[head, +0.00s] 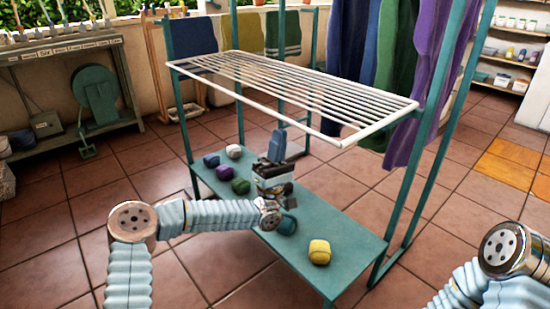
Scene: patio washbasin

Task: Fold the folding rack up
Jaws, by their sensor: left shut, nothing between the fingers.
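The folding rack (290,88), a white slatted panel, lies out flat and level, held by a teal upright frame (413,170). Its front rail runs from the left post to the right front corner. My left gripper (277,134) points upward below the rack, above the teal lower shelf. Its fingers are shut with nothing between them. The fingertips look close beneath the front rail; I cannot tell whether they touch it. Only part of my right arm shows at the lower right, and its gripper is out of view.
The lower shelf (350,238) bears several rolled cloths, including a yellow one (319,251) and a purple one (224,172). Purple, green and blue cloths hang behind the rack at right. A workbench (60,52) stands at left. Tiled floor is clear at front left.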

